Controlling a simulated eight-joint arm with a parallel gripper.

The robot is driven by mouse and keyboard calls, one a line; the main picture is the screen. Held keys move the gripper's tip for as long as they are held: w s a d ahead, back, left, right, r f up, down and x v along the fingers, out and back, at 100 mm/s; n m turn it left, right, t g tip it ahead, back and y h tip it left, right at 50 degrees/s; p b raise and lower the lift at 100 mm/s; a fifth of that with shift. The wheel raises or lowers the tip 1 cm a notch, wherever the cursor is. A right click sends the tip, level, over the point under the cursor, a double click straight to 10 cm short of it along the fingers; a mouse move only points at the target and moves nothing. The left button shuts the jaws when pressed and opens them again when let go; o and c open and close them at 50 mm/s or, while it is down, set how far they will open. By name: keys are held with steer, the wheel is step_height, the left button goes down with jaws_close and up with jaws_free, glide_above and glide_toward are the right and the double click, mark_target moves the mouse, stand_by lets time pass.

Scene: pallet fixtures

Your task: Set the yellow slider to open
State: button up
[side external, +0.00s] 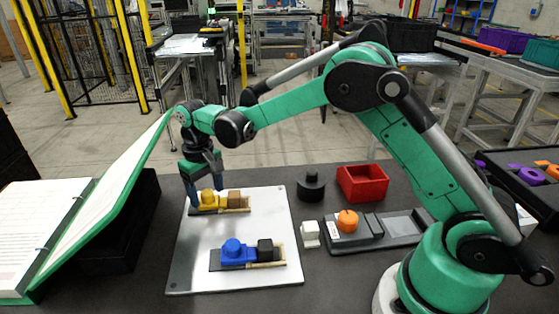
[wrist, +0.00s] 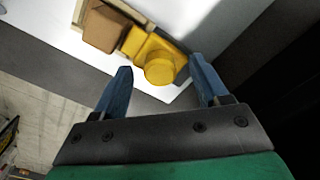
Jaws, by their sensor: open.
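The yellow slider (side external: 209,198) is a block with a round knob on a light wooden track, on the white plate (side external: 187,262). A brown block (side external: 235,200) sits on the same track, right next to the slider. My gripper (side external: 204,189) points down at the slider, its blue fingers apart. In the wrist view, the yellow slider (wrist: 158,70) shows between and just beyond the open fingertips (wrist: 160,63), with the brown block (wrist: 104,30) up and left of it. Nothing is held. I cannot tell whether a finger touches the slider.
A blue slider (side external: 232,250) and a black block (side external: 265,248) sit on a second track nearer the camera. A black knobbed weight (side external: 311,188), a red bin (side external: 362,183) and a grey fixture with an orange knob (side external: 347,221) stand right. A green binder (side external: 105,205) leans left.

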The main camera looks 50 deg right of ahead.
jaws_close()
stand_by(1.3)
